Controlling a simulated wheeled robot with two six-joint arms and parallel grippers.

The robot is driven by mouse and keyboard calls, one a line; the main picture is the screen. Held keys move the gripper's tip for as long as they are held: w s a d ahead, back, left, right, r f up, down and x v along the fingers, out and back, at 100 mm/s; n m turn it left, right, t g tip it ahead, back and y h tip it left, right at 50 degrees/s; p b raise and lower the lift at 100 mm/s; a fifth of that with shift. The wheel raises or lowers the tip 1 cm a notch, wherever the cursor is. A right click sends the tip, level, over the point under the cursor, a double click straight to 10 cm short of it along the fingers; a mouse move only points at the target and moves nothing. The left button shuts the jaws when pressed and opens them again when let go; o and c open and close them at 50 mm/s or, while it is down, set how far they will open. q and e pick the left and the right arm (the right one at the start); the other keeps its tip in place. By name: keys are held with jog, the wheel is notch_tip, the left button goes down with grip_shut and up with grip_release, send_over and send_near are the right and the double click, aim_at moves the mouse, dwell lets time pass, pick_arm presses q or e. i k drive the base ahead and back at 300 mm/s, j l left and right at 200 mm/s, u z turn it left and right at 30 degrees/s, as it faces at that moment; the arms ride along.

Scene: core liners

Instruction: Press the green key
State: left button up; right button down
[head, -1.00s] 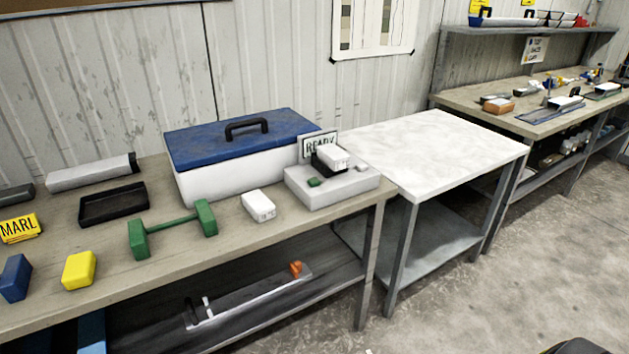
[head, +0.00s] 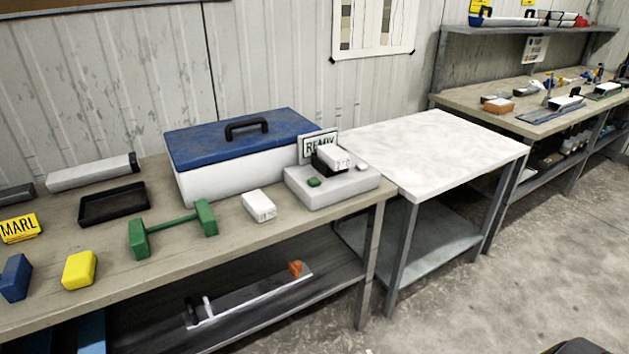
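A small green key (head: 314,182) sits on the top of a grey box-shaped device (head: 335,197) near the right end of the wooden bench. The device also carries a black holder with a white block (head: 333,157) in it and a small white knob (head: 361,167). A sign reading READY (head: 318,143) stands behind it. Neither of my grippers is in the head view. A dark rounded shape shows at the bottom right edge; I cannot tell what it is.
On the bench (head: 190,248) are a blue-lidded box (head: 245,160), a green dumbbell-shaped piece (head: 172,229), a white block (head: 259,206), a black tray (head: 113,204), and yellow (head: 79,269) and blue (head: 15,278) blocks. The white table (head: 430,145) to the right is bare.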

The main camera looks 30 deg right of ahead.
aim_at(313, 182)
jog(key=i+z, duration=0.15)
jog(key=z, duration=0.25)
jog(key=i+z, duration=0.1)
jog(key=z, duration=0.35)
jog(key=i+j+z, duration=0.2)
jog(key=i+j, duration=0.3)
jog(key=i+j+z, duration=0.2)
jog(key=i+j, duration=0.3)
jog(key=j, duration=0.15)
